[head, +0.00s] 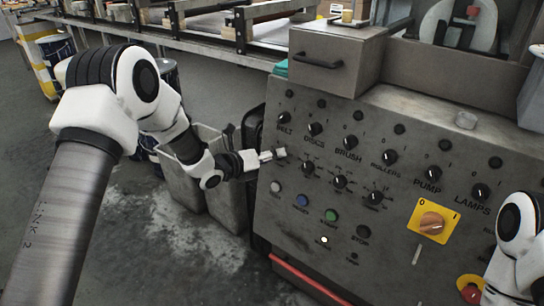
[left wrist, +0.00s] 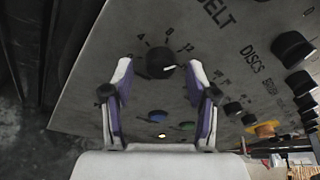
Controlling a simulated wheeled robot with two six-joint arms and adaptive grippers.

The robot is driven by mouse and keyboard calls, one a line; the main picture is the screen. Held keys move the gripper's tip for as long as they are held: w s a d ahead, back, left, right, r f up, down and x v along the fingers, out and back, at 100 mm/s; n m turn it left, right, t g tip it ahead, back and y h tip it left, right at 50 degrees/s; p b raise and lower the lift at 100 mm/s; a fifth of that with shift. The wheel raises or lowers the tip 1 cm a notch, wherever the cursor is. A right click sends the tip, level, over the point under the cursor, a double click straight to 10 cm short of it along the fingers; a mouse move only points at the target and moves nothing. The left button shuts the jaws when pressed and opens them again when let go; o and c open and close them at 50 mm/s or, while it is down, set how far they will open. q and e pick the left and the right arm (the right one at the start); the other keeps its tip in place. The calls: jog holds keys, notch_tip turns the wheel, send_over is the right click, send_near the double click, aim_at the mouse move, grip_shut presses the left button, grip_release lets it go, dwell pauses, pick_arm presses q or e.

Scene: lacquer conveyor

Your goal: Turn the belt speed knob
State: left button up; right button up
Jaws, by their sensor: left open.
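The belt speed knob (left wrist: 160,68) is a round black knob with a white pointer line, set on a grey panel beside a number scale below the word BELT. In the left wrist view the pointer points to the right. My left gripper (left wrist: 160,72) is open, with one fingertip on each side of the knob and visible gaps between. I cannot tell how deep the fingers reach around it. In the head view my left gripper (head: 271,155) is at the panel's left side and hides this knob. My right gripper is out of view.
The control panel (head: 285,215) carries a row of labelled switches, other dials, coloured buttons and a yellow-backed rotary switch (head: 432,221). A red emergency button (head: 471,291) is at the lower right. A drawer box (head: 330,58) stands on top. Grey bins (head: 190,178) stand left of the panel.

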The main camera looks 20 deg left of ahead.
pick_arm(q)
jog(key=v, duration=1.1)
jog(key=shift+s, duration=0.2)
jog(key=shift+a+r, duration=0.15)
